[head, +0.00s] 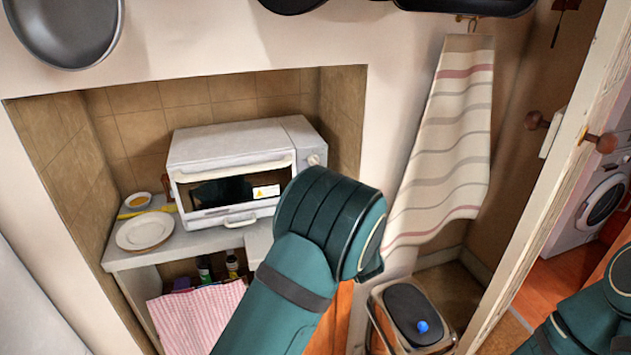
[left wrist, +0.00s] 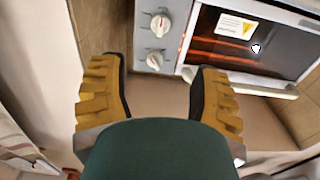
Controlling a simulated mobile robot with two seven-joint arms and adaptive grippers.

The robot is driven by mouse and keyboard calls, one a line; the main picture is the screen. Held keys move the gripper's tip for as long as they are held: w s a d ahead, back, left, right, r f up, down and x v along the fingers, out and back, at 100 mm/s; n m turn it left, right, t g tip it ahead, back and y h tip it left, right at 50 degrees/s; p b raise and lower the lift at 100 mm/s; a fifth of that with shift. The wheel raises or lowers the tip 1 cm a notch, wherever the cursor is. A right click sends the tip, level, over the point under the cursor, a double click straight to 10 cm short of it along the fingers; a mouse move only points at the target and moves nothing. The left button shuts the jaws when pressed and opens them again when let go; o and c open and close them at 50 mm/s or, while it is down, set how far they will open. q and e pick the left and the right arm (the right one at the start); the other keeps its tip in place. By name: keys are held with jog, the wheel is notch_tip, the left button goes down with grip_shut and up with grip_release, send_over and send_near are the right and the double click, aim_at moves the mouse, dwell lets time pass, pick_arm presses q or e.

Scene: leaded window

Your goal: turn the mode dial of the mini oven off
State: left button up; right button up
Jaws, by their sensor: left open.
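The mini oven (head: 225,150) is a white box in a tiled niche, its door shut. One knob (head: 314,160) shows at the right of its front in the head view. The left wrist view shows its control panel with an upper dial (left wrist: 160,23) and a lower dial (left wrist: 155,61), both white with red marks. I cannot tell which is the mode dial. Orange-red bars glow behind the glass (left wrist: 250,45). My left gripper (left wrist: 157,66) is open and empty, its yellow fingers either side of the lower dial in the picture, apparently not touching it. My arm hides this gripper in the head view.
A plate (head: 144,232) and a small bowl (head: 138,200) stand left of the oven on the counter (head: 185,246). A striped towel (head: 445,150) hangs to the right, above a bin (head: 410,310). Pans hang above. My right forearm shows at the lower right.

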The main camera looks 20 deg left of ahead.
pick_arm(q)
jog(key=x, duration=1.3)
jog(key=shift+a+f+b, duration=0.1)
jog(key=shift+b, duration=0.2)
grip_shut()
